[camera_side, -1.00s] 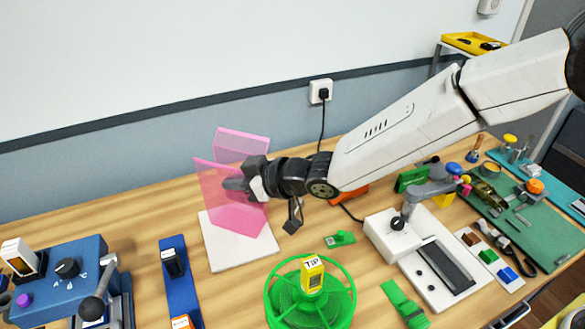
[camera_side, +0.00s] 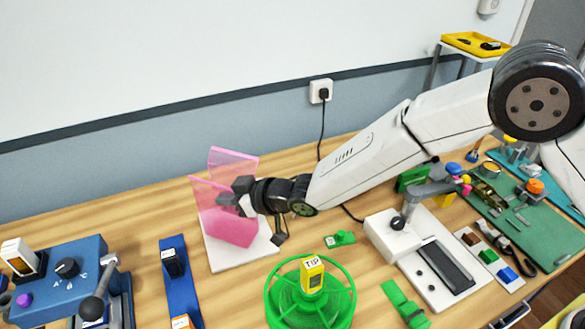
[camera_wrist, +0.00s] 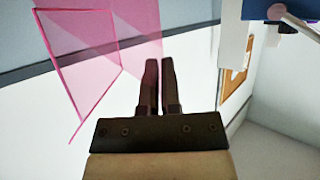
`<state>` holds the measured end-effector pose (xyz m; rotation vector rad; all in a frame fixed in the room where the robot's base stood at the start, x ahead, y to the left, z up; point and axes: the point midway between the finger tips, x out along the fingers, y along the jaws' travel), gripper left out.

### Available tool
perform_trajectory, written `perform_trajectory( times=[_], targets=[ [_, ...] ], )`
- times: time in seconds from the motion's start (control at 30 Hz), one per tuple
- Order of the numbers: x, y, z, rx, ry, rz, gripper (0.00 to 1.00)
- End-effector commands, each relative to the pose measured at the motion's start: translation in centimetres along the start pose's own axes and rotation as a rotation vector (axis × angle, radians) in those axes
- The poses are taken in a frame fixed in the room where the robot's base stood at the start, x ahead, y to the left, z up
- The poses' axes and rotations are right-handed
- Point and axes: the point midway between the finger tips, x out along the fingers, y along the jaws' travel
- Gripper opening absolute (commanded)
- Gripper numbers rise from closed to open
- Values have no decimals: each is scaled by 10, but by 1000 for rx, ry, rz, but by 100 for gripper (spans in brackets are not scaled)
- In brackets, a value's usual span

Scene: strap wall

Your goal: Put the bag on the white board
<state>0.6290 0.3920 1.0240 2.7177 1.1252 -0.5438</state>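The bag (camera_side: 228,225) is a pink see-through pouch with flared upper panels. It stands roughly upright over the white board (camera_side: 217,262), a flat white square on the table, and its lower edge overlaps the board in the side view. I cannot tell whether it touches the board. My gripper (camera_side: 230,198) is at the bag's right side, with its fingers close together on the bag. In the wrist view the bag (camera_wrist: 85,60) reaches behind my narrow-gapped fingers (camera_wrist: 160,72); the exact grip spot is hard to see.
A green spool with a yellow tip box (camera_side: 312,275) stands right of the board. A blue strip (camera_side: 180,285) and a blue machine with a lever (camera_side: 70,275) are to the left. A white press (camera_side: 430,260) stands to the right. The wall is close behind.

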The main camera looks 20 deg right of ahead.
Motion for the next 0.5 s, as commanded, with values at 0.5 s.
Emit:
perform_trajectory(
  times=[0.5],
  targets=[
    [4, 0, 10, -1, 1, 0, 0]
  ],
)
